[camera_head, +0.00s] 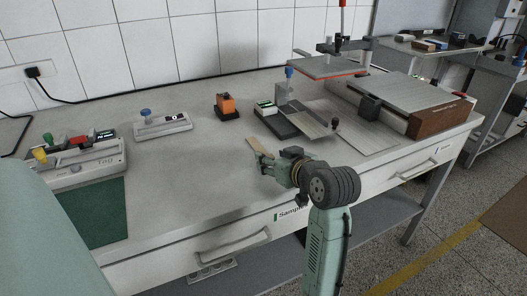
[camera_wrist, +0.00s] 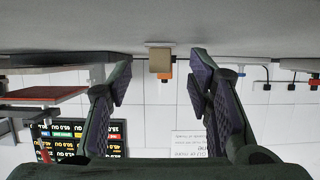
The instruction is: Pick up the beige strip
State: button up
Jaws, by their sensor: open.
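My gripper (camera_wrist: 159,74) is open, with a finger on each side of the strip and a clear gap to both. It holds nothing. How far the strip reaches in between the fingers is hard to tell.
An orange-and-black device (camera_head: 227,106) stands behind the strip. A metal-plated apparatus (camera_head: 310,120) stands to the right, near a large press (camera_head: 400,95). A labelled device (camera_head: 85,160) and green mat (camera_head: 95,208) are at left.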

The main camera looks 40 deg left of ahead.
jog(key=shift+a+f, duration=0.1)
jog(key=shift+a, duration=0.1)
jog(key=shift+c, duration=0.4)
grip_shut()
jog(key=shift+r, duration=0.2)
